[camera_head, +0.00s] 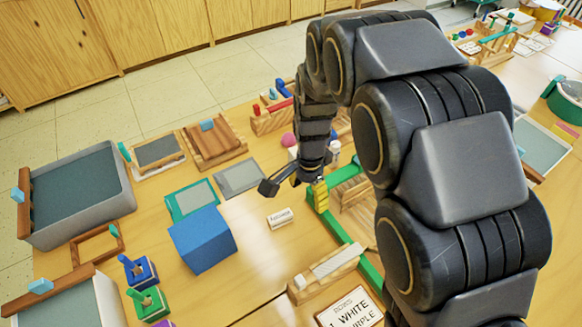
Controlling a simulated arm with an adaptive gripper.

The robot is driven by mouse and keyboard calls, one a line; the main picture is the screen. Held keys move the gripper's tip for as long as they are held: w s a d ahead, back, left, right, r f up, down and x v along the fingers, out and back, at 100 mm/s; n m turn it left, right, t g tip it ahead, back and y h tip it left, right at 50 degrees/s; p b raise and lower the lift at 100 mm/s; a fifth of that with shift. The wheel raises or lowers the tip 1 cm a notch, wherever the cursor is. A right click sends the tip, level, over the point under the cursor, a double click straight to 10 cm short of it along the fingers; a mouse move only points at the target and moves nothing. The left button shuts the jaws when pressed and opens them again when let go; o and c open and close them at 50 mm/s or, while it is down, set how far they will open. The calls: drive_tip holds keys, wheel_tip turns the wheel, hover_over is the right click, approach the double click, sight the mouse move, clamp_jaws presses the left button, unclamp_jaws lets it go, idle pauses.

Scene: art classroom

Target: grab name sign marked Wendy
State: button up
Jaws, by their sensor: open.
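A small white sign (280,217) with dark lettering sits on the wooden table near the middle; the lettering is too small to read, so I cannot tell whether it says Wendy. My gripper (294,186) is open and empty, above and behind the sign in the picture, and apart from it. One dark finger points to the left; the other side of the gripper is partly hidden by the wrist. My arm covers much of the right half of the view.
A blue box (203,240) stands left of the sign. A green-edged wooden tray (345,228) lies right of it. A grey bin (84,197) stands at the far left. Bare tabletop lies around the sign.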

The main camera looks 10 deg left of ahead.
drive_tip(key=m, duration=0.2)
hover_over(280, 216)
drive_tip(key=f, duration=0.7)
drive_tip(key=shift+w+d, duration=0.1)
drive_tip(key=shift+d, duration=0.2)
drive_tip(key=f, duration=0.8)
drive_tip(key=shift+a, duration=0.3)
clamp_jaws()
